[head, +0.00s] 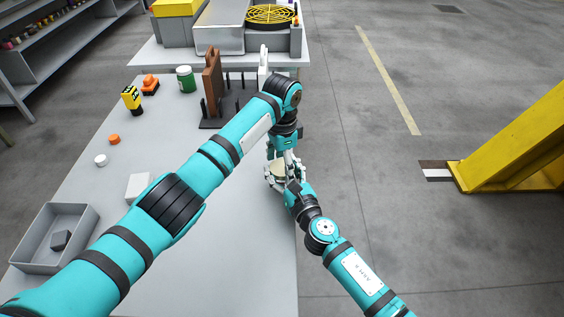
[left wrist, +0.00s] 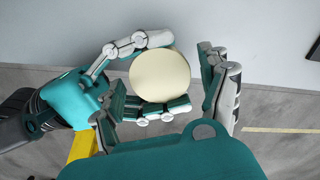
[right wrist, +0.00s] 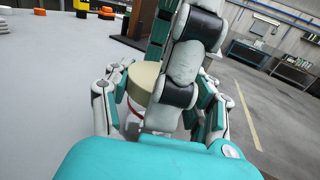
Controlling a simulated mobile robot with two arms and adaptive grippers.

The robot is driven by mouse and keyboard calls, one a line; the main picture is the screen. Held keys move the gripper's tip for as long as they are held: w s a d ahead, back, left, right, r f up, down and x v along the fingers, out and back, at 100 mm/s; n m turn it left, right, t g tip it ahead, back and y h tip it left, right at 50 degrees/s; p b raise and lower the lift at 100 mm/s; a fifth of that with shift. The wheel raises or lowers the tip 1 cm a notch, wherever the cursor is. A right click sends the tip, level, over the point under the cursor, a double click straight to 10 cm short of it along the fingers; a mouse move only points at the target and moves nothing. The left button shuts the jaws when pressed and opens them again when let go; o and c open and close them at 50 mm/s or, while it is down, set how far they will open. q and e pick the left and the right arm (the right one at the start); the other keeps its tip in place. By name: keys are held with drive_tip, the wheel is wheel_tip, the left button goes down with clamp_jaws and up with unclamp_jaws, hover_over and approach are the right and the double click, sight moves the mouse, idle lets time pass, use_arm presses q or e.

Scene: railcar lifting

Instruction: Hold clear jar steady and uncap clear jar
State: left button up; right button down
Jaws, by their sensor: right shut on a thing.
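The clear jar (right wrist: 132,120) stands at the right edge of the grey table, mostly hidden by fingers. Its round cream lid (left wrist: 160,75) is on top and also shows in the head view (head: 279,171). My right gripper (right wrist: 158,103) is shut on the jar, with fingers on both sides below the lid. My left gripper (left wrist: 170,95) comes from above with its fingers spread around the lid. In the left wrist view, a gap shows between its right-hand finger and the lid. The left fingers partly block the right wrist view.
The table (head: 230,260) is bare near the jar on the left. A brown board in a dark rack (head: 212,85) and a green can (head: 186,79) stand farther back. A grey bin (head: 50,262) is at the left edge. Open floor lies right.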

use_arm(q)
drive_tip(key=c, duration=1.2)
drive_tip(key=shift+o, duration=0.6)
drive_tip(key=n, duration=0.3)
use_arm(e)
drive_tip(key=shift+d, duration=0.1)
use_arm(q)
drive_tip(key=o, duration=1.3)
drive_tip(key=shift+c, duration=0.2)
drive_tip(key=shift+r, duration=2.3)
use_arm(e)
drive_tip(key=shift+c, duration=1.7)
unclamp_jaws()
drive_tip(key=shift+s, duration=0.1)
